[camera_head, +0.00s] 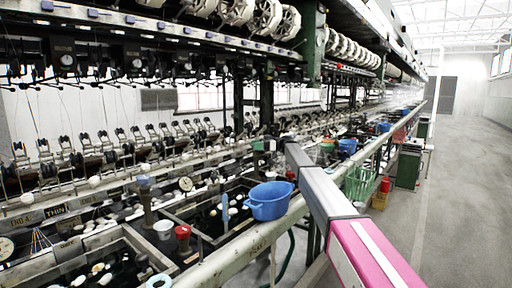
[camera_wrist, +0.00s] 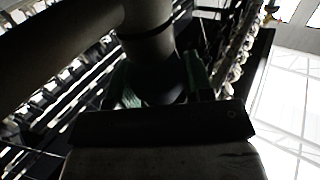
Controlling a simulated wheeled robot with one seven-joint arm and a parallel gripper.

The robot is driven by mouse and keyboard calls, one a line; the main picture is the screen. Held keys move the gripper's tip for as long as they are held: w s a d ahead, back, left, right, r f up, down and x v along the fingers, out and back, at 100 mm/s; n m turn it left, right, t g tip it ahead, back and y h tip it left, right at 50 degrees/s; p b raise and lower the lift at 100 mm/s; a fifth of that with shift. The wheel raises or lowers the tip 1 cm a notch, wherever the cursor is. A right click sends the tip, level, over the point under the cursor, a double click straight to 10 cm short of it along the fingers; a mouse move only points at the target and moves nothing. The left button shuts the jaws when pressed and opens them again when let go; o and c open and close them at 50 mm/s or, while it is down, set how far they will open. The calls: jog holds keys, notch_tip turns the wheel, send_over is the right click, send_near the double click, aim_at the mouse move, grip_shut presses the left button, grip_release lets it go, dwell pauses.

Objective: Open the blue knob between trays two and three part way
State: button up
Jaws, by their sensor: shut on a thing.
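My gripper (camera_head: 266,145) is at the far end of my arm, over the basins behind the blue tub, and looks small in the head view. In the wrist view, the green fingers of my gripper (camera_wrist: 161,88) stand on both sides of a dark round thing (camera_wrist: 160,68) and are shut on it. Its colour is lost in shadow, so I cannot tell whether it is the blue knob. A blue-grey knob (camera_head: 144,182) stands upright on a post at the left, well apart from my gripper. A red-topped knob (camera_head: 182,232) stands nearer.
A blue tub (camera_head: 269,201) sits by the long front rail (camera_head: 232,252), close below my arm. Dark water basins with pale cocoons lie behind the rail. A green basket (camera_head: 358,184) hangs further along. The aisle floor (camera_head: 460,190) at the right is clear.

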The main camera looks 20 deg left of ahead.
dwell(0.3)
jog(key=o, duration=0.9)
jog(key=v, duration=1)
jog(key=shift+w+d, duration=0.25)
jog(key=shift+d, duration=0.05)
